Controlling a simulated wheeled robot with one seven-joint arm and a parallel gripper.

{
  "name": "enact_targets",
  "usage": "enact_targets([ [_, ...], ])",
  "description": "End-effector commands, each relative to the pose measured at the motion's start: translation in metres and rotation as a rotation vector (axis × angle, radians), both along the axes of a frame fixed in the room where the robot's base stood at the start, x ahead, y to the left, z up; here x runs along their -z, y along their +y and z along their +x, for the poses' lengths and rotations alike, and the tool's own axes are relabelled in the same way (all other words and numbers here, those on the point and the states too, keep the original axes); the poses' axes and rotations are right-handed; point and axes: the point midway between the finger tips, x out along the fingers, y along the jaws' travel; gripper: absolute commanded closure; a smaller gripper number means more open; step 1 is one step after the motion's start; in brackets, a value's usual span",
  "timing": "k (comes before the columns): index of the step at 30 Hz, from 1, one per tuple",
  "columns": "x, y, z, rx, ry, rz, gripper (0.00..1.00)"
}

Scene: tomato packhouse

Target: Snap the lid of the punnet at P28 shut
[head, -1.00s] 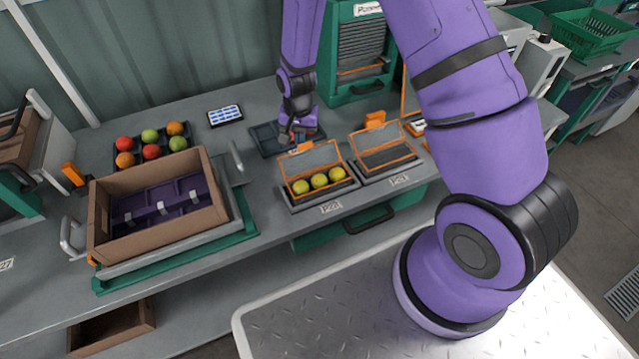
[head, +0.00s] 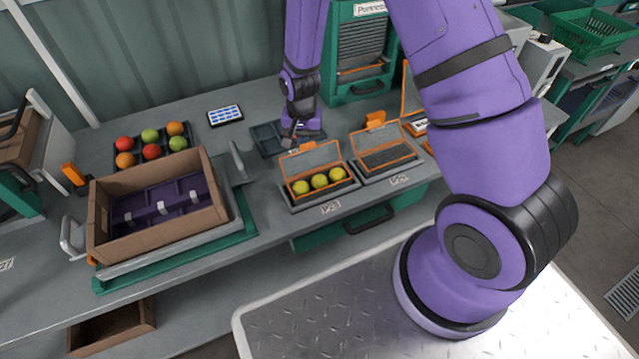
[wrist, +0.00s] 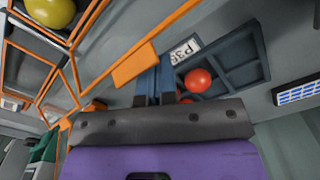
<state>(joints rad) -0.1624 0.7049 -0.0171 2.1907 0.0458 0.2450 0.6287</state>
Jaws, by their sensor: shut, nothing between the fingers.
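An open punnet (head: 293,206) with a clear, orange-edged lid (head: 310,157) holds three yellow-green tomatoes (head: 319,181). The lid stands raised at the back of the punnet. The label (head: 331,207) in front is too small to read surely. My gripper (head: 289,142) is just behind the top edge of this lid. In the wrist view my gripper (wrist: 154,92) is shut and empty, close to the orange tab (wrist: 135,65) on the lid's edge. I cannot tell whether it touches. One yellow tomato (wrist: 50,10) shows at the top left there.
A second open, empty-looking punnet (head: 385,160) stands to the right. Behind the lid lies a dark divided tray (head: 265,139), with a red tomato (wrist: 198,80) in the wrist view. A brown crate (head: 160,238) and a tray of mixed tomatoes (head: 150,143) are on the left.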

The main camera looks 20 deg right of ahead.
Motion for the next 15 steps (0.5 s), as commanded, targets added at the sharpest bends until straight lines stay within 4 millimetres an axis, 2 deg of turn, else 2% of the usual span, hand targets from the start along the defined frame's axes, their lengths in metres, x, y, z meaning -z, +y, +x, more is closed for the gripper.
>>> enact_targets([
  [15, -0.006, 0.0, -0.022, -0.001, 0.001, 0.0, 1.0],
])
